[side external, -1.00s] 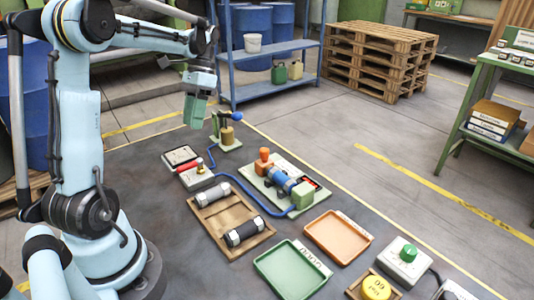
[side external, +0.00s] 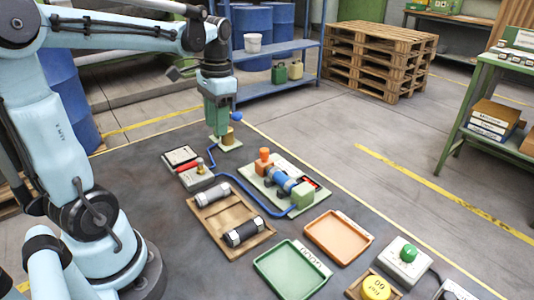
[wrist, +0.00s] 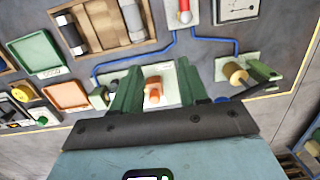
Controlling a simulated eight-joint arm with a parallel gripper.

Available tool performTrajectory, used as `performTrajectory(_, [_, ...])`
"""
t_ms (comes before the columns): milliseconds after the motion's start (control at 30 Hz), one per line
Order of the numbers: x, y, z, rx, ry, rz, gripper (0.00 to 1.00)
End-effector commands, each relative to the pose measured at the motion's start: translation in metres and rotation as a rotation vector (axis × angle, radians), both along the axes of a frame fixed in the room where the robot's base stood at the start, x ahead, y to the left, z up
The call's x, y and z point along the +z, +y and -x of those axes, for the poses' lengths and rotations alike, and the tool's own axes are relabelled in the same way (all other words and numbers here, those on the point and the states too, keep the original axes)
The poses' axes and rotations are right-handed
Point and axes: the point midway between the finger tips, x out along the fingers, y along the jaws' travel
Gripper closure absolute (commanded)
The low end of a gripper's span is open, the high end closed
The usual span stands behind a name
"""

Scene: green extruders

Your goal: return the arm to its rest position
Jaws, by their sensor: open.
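My gripper (side external: 217,128) hangs pointing down over the back part of the dark work table, in line with the small press with a blue ball handle (side external: 236,116). In the wrist view, its two green fingers (wrist: 156,88) are spread apart with nothing held between them. An orange knob (wrist: 153,88) on the central pump fixture shows through the gap, and I cannot tell its distance below. The fixture also shows in the side view, with a blue cylinder (side external: 283,181) and the orange knob (side external: 263,158).
A wooden tray (side external: 211,222) holds two dark-ended cylinders. A green tray (side external: 262,262), an orange tray (side external: 340,237), a green button box (side external: 402,262) and a yellow button (side external: 376,288) stand in front. A meter (side external: 180,156) lies near the press. A blue shelf (side external: 280,88) stands behind.

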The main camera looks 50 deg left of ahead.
Motion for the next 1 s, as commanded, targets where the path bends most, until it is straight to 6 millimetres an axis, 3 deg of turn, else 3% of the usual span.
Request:
performTrajectory(200, [-0.007,-0.059,0.001,-0.008,-0.256,-0.057,0.57])
performTrajectory(500, [-0.022,-0.122,0.008,0.007,-0.586,-0.017,0.57])
performTrajectory(700, [-0.027,-0.14,0.011,0.017,-0.692,0.022,0.57])
performTrajectory(1000, [-0.027,-0.142,0.011,0.02,-0.706,0.028,0.57])
